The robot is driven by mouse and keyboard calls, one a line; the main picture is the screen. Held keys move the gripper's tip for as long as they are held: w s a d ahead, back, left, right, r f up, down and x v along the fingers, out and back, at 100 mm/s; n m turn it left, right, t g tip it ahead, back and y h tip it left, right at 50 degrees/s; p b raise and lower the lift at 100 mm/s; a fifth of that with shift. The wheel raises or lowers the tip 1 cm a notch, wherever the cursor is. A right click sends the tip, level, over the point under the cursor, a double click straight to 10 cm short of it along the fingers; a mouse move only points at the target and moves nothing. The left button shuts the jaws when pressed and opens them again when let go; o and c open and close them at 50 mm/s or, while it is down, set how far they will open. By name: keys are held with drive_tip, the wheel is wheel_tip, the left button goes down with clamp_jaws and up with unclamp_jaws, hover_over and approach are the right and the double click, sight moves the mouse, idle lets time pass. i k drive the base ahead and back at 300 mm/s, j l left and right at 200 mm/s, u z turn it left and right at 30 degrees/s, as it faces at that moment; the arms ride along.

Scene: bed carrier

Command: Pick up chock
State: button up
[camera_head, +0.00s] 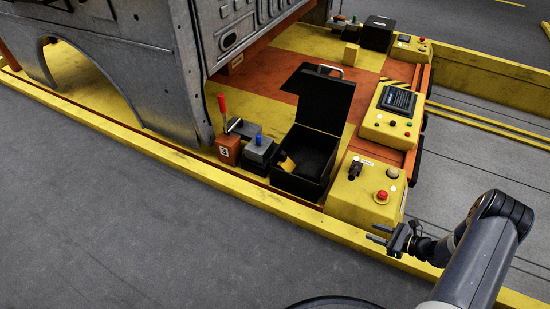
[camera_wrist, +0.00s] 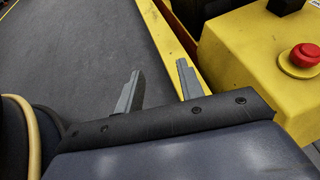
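A small yellow piece (camera_head: 287,162), possibly a chock, lies inside the open black box (camera_head: 284,183). Its lower part is hard to make out in the dark interior. I cannot tell which is the chock. My gripper (camera_head: 377,233) is outside the carrier's near yellow rail, in front of the nearest control box and right of the black box. In the wrist view, my gripper's two fingers (camera_wrist: 160,68) are apart with nothing between them. Neither yellow piece shows there.
A yellow control box (camera_head: 361,198) with a red button stands between my gripper and the black box. It also shows in the wrist view (camera_wrist: 240,60). The raised black lid (camera_head: 325,100), red lever (camera_head: 222,104) and large grey vehicle body (camera_head: 150,60) stand nearby. The near floor is clear.

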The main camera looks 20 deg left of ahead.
sight(285, 163)
drive_tip(key=i+j+u, duration=0.1)
drive_tip(key=i+j, duration=0.35)
drive_tip(key=j, duration=0.2)
drive_tip(key=i+j+u, duration=0.15)
drive_tip(key=i+j, duration=0.3)
drive_tip(key=j, duration=0.2)
